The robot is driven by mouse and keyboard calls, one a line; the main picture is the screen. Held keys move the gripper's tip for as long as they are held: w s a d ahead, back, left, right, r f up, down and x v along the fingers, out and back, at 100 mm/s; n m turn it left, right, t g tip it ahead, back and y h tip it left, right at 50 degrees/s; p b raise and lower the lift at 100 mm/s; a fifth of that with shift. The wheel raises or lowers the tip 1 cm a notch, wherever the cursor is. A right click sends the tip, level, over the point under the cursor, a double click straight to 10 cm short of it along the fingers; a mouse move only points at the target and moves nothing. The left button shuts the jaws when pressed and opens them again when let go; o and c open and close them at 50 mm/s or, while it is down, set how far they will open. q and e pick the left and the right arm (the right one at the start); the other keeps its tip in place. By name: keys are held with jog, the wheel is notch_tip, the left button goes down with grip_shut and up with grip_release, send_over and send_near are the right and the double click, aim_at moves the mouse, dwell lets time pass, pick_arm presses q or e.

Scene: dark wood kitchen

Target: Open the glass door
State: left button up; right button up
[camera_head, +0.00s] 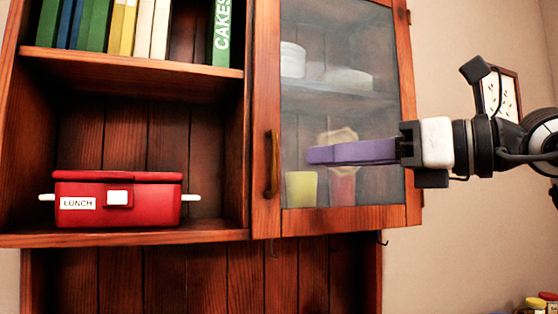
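The glass door (340,105) is a wood-framed pane on the right part of the wall cabinet, and it looks closed. Its dark metal handle (271,165) is upright on the left side of the frame. My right gripper (308,155) comes in from the right, its purple fingers pointing left in front of the glass. The fingertips are a little right of the handle and apart from it in the picture. I see the fingers nearly edge-on, so the gap between them is hidden. Nothing shows held in them. My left gripper is out of view.
Left of the door are open shelves (130,66) with several books (145,25) and a red lunch box (118,200). Behind the glass are dishes (292,60) and a yellow cup (301,188). A framed picture (508,92) hangs on the right wall.

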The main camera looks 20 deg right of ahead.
aim_at(285, 159)
jog(key=shift+p+x, duration=0.7)
jog(key=shift+x, duration=3.55)
jog(key=shift+s+a, duration=0.1)
jog(key=shift+s, duration=0.05)
grip_shut()
